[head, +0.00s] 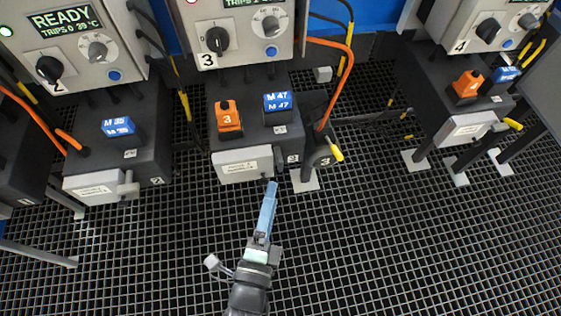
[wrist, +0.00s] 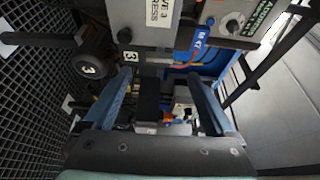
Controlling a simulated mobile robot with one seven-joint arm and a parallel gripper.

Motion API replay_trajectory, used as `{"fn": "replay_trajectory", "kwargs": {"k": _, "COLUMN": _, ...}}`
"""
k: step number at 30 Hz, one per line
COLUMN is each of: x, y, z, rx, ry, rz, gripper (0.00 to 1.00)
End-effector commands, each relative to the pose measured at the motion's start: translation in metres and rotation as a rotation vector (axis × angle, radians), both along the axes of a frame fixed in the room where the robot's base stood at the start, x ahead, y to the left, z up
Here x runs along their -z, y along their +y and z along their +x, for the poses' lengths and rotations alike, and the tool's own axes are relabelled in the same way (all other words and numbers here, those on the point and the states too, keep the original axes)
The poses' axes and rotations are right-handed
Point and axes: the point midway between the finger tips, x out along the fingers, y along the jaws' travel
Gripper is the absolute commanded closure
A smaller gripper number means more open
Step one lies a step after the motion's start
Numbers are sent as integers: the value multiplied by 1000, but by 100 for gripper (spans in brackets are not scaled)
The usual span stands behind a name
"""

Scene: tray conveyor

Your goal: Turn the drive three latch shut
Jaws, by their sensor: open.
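Drive three's dark housing (head: 243,117) stands in the middle of the head view, with a pale labelled front cover (head: 243,165). A dark upright piece (head: 279,158), which looks like the latch, sits at the cover's right end. My gripper (head: 271,186) reaches up from below, its tips just below and in front of that piece. In the wrist view my gripper (wrist: 160,78) has its two blue fingers spread wide.
The grid floor in front is clear.

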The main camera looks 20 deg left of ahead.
Motion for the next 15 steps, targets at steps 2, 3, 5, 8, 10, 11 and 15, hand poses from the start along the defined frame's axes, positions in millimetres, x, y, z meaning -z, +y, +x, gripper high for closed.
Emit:
{"fn": "replay_trajectory", "kwargs": {"k": 2, "x": 0, "y": 3, "z": 20, "rx": 3, "ry": -5, "rz": -1, "gripper": 10}}
{"fn": "replay_trajectory", "kwargs": {"k": 3, "x": 0, "y": 5, "z": 29, "rx": 3, "ry": -5, "rz": -1, "gripper": 10}}
{"fn": "replay_trajectory", "kwargs": {"k": 5, "x": 0, "y": 7, "z": 41, "rx": 2, "ry": -5, "rz": -2, "gripper": 10}}
{"fn": "replay_trajectory", "kwargs": {"k": 8, "x": 0, "y": 11, "z": 59, "rx": 3, "ry": -4, "rz": -2, "gripper": 10}}
{"fn": "replay_trajectory", "kwargs": {"k": 10, "x": 0, "y": 12, "z": 70, "rx": 2, "ry": -4, "rz": -4, "gripper": 10}}
{"fn": "replay_trajectory", "kwargs": {"k": 11, "x": 0, "y": 13, "z": 73, "rx": 2, "ry": -3, "rz": -4, "gripper": 10}}
{"fn": "replay_trajectory", "kwargs": {"k": 15, "x": 0, "y": 17, "z": 86, "rx": 1, "ry": -1, "rz": -3, "gripper": 10}}
